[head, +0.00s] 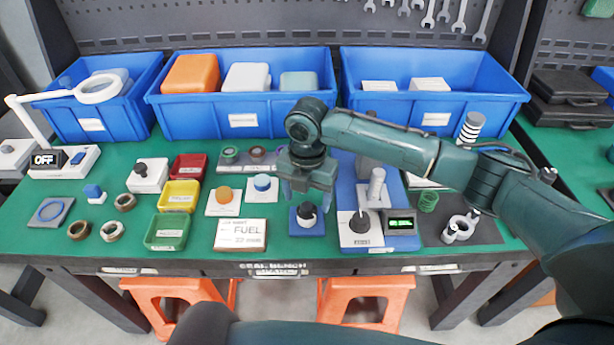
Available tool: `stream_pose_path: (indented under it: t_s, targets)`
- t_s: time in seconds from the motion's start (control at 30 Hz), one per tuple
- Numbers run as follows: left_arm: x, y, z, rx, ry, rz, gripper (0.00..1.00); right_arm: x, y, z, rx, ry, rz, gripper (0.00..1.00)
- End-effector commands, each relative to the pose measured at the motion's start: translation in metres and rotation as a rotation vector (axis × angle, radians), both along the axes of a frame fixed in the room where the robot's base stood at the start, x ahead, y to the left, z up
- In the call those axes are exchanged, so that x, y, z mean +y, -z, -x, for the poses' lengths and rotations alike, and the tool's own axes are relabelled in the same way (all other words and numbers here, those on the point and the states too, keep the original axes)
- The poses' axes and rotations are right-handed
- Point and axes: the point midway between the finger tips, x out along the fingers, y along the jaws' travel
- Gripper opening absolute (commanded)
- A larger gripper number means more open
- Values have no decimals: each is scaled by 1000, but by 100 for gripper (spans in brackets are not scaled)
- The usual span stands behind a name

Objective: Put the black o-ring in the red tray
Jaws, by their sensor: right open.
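The red tray (188,168) sits left of the middle of the table, behind a yellow and a green tray. Its inside looks empty. My right gripper (307,196) is open and points down over a small blue block (307,228) with a black-and-white piece (306,211) on it. The fingers are on either side of that piece; I cannot tell whether they touch it. I cannot make out for certain whether the black part is the o-ring. My left gripper is not in view.
The yellow tray (179,195) and green tray (167,232) stand in front of the red one. Blue bins (240,112) line the back. Several rings (111,231) lie at the left.

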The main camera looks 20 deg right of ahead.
Motion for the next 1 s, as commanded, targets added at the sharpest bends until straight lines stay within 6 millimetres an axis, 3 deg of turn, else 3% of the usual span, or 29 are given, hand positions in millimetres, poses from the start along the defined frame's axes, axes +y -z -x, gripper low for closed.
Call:
stream_pose_path:
  t_s: [0.2,0.57,1.0]
  targets:
    - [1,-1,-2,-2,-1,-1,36,0,21,0,0,0,0,66]
    - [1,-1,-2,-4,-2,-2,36,0,25,0,-1,0,-1,65]
    - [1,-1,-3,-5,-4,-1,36,0,25,0,-1,0,-1,29]
